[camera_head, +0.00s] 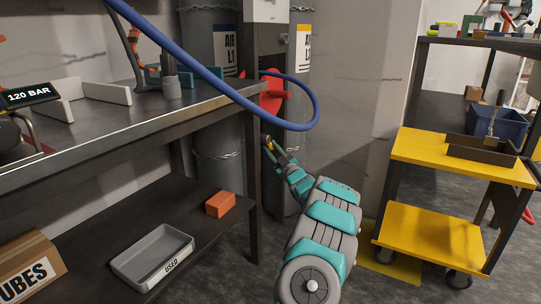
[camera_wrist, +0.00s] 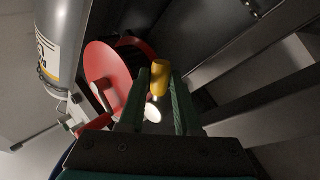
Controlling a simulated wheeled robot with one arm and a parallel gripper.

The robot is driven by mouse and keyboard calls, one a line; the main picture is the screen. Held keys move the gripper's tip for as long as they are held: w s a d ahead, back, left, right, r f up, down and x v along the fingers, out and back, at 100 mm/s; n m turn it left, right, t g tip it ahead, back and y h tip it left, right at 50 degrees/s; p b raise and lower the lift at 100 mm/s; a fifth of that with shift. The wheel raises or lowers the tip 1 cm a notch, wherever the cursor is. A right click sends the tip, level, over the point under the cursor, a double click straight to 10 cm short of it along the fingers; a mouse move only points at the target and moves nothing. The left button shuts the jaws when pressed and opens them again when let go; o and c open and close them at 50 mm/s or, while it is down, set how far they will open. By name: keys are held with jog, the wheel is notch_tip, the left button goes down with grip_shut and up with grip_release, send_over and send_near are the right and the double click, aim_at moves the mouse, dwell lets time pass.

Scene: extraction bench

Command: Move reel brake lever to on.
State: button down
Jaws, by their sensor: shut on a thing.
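The red hose reel (camera_head: 272,92) is behind the right end of the bench, partly hidden by the blue hose. In the wrist view the reel (camera_wrist: 103,68) is a red disc left of my fingers. The reel brake lever (camera_wrist: 160,76) shows as a yellow knob between my green fingers, and my gripper (camera_wrist: 161,88) is shut on it. The lever's lower part and pivot are mostly hidden. In the head view my gripper (camera_head: 269,145) is small, below the reel and beside the bench leg; the lever cannot be made out clearly there.
The blue hose (camera_head: 225,88) loops over the bench's right end, above my gripper. Grey cylinders (camera_head: 305,55) stand behind. The bench leg (camera_head: 253,190) is close on the left. A yellow cart (camera_head: 425,152) stands right. A grey tray (camera_head: 152,257) is on the lower shelf.

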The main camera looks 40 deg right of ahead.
jog(key=shift+w+d+r+n+t+y, duration=0.15)
jog(key=shift+d+n+t+y, duration=0.2)
jog(key=shift+n, duration=0.5)
jog(key=shift+d+r+n+t+y, duration=0.1)
jog(key=shift+n+t+y, duration=0.25)
jog(key=shift+n+y, duration=0.35)
jog(key=shift+n, duration=0.25)
jog(key=c, duration=0.9)
grip_release()
jog(key=v, duration=0.7)
jog(key=shift+s, duration=0.4)
jog(key=shift+f, duration=0.1)
